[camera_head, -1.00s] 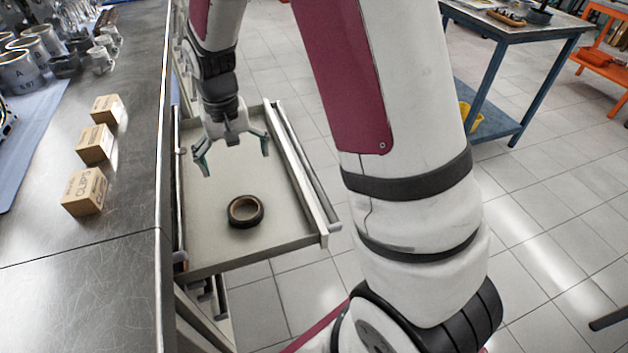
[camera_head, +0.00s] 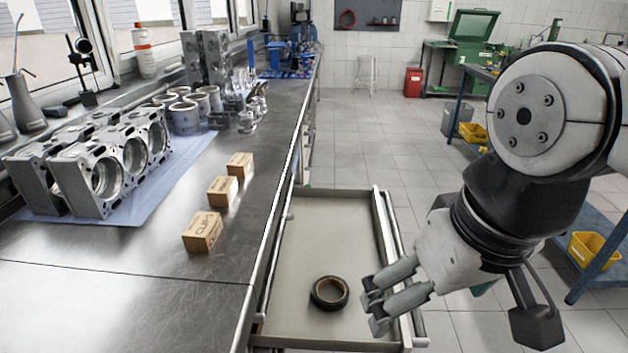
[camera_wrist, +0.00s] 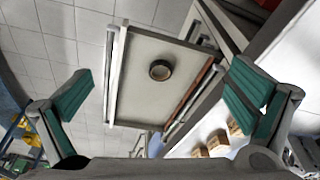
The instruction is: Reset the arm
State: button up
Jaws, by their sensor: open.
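My gripper (camera_head: 372,305) is open and empty. In the head view it is at the right, in front of the right side of the open drawer. In the wrist view its two green-padded fingers (camera_wrist: 160,95) stand wide apart with nothing between them. The open drawer (camera_head: 335,215) holds one dark ring-shaped roll (camera_head: 330,293) lying flat on its floor. The wrist view shows the roll (camera_wrist: 160,70) beyond the fingertips, well apart from them. My arm comes in from the right edge of the head view.
Several small cardboard boxes (camera_head: 203,232) stand on the steel workbench (camera_head: 130,300) at left. Behind them are an engine block (camera_head: 100,165) and metal cylinders on a blue cloth (camera_head: 190,155). A blue table (camera_head: 603,255) with yellow bins (camera_head: 590,250) is at right. The floor beyond the drawer is clear.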

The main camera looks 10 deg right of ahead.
jog(key=shift+s+f, duration=0.1)
jog(key=shift+s, duration=0.4)
notch_tip(320, 180, up, 7)
jog(key=t+p, duration=0.1)
jog(key=p, duration=0.4)
jog(key=shift+t+p, duration=0.3)
jog(key=shift+p, duration=0.05)
